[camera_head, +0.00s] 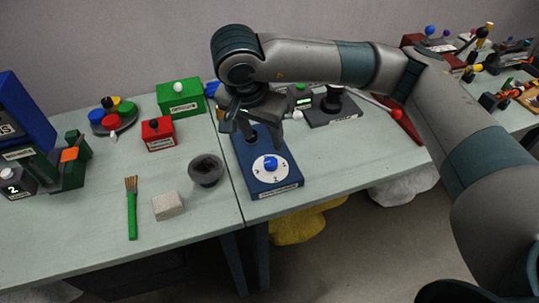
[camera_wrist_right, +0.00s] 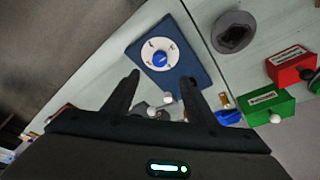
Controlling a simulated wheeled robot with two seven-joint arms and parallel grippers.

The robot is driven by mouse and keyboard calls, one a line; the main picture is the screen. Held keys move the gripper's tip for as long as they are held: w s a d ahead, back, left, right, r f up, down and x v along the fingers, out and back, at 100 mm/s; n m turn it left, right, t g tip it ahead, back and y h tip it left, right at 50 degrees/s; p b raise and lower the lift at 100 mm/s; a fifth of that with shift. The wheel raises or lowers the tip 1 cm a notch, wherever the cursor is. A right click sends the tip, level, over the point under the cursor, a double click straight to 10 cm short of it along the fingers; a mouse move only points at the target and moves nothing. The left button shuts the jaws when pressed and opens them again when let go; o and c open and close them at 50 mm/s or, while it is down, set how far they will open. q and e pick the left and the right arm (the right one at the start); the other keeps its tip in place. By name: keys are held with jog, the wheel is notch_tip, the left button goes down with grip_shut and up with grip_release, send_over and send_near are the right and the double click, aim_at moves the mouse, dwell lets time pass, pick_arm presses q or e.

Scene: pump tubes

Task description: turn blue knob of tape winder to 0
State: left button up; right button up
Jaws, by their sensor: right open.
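The tape winder is a blue box (camera_head: 287,181) near the table's front edge, with a white round dial (camera_head: 262,173) on top. The blue knob (camera_head: 270,163) stands at the dial's middle. The dial carries small digits; the knob's setting is too small to read. My right gripper (camera_head: 263,143) is open and empty, above the box and behind the knob in the head view. In the right wrist view, the knob (camera_wrist_right: 160,58) lies beyond and between the spread fingertips (camera_wrist_right: 160,79), apart from them. My left gripper is not in view.
A dark grey bowl (camera_head: 206,171), a beige block (camera_head: 167,206) and a green-handled brush (camera_head: 132,215) lie left of the winder. Red (camera_head: 158,134) and green (camera_head: 181,97) boxes stand farther back. A dark device (camera_head: 333,109) stands behind right. Table right of the winder is clear.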

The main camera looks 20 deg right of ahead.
jog(key=p, duration=0.2)
send_near(271, 161)
jog(key=p+x, duration=0.1)
jog(key=x, duration=0.6)
jog(key=shift+s, duration=0.15)
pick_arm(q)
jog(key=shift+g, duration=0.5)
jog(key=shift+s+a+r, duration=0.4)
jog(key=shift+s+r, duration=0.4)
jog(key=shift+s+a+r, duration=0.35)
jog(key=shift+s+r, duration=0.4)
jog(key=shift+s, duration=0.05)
pick_arm(e)
jog(key=shift+f, duration=0.65)
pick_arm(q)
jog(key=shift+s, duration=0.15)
pick_arm(e)
jog(key=shift+w, duration=0.2)
jog(key=c, duration=1.2)
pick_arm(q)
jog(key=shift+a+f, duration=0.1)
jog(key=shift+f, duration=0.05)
pick_arm(e)
jog(key=shift+c, duration=0.2)
